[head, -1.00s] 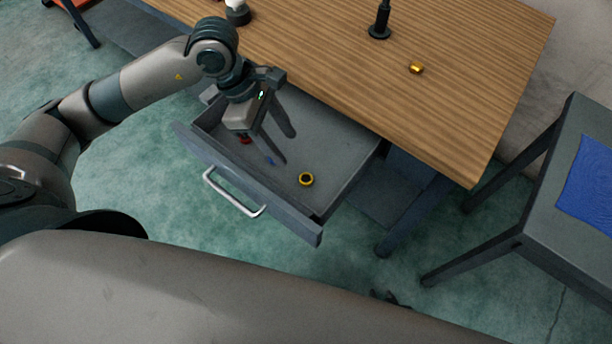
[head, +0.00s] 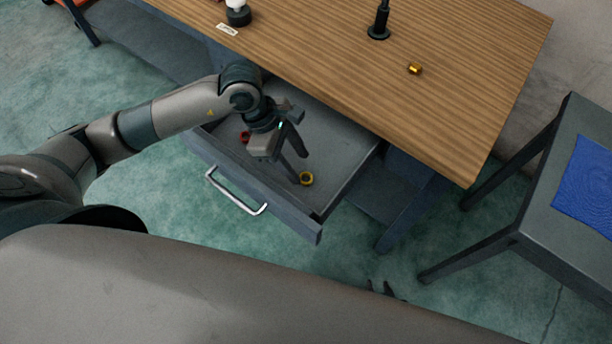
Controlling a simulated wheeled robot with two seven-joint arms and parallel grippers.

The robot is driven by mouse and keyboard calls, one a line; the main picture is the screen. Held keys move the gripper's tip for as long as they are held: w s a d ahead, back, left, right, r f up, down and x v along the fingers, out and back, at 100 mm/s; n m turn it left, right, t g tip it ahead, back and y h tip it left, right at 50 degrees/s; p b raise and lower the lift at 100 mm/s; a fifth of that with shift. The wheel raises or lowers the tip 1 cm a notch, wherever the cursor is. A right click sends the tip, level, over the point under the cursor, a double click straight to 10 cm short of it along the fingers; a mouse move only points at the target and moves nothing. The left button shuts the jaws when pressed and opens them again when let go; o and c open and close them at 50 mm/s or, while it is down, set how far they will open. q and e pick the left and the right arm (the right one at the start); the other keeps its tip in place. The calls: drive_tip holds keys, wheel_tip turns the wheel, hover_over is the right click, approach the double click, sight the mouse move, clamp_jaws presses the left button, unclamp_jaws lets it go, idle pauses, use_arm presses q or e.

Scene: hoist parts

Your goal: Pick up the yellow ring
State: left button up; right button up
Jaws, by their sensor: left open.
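The yellow ring (head: 306,178) lies on the floor of the open grey drawer (head: 335,192), toward its front right. It has a dark centre. My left gripper (head: 299,169) is open above the drawer, pointing down. One fingertip appears right beside the ring's left edge; I cannot tell whether it touches. Nothing is between the fingers that I can make out. My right gripper (head: 385,290) shows only as dark tips at the lower edge of the view, mostly hidden behind my body.
A red part (head: 245,137) lies in the drawer's left side. The drawer's front wall and silver handle (head: 236,192) face me. On the wooden table (head: 450,100) stand a black post (head: 379,25), a brass piece (head: 415,69) and a dark-based white item (head: 238,14). A blue mat (head: 590,185) lies at right.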

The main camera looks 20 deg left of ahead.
sight(308, 181)
use_arm(q)
drive_tip(key=shift+s+d+f, duration=0.1)
drive_tip(key=shift+f, duration=0.3)
drive_tip(key=shift+p+x, duration=0.7)
drive_tip(key=shift+x, duration=1.2)
drive_tip(key=shift+f, duration=0.1)
use_arm(e)
drive_tip(key=s, duration=0.2)
drive_tip(key=s+f, duration=0.1)
drive_tip(key=shift+d+f+g, duration=0.1)
drive_tip(key=shift+d+g, duration=0.2)
drive_tip(key=shift+d, duration=0.1)
use_arm(q)
drive_tip(key=c, duration=1.1)
use_arm(e)
drive_tip(key=shift+w, duration=0.1)
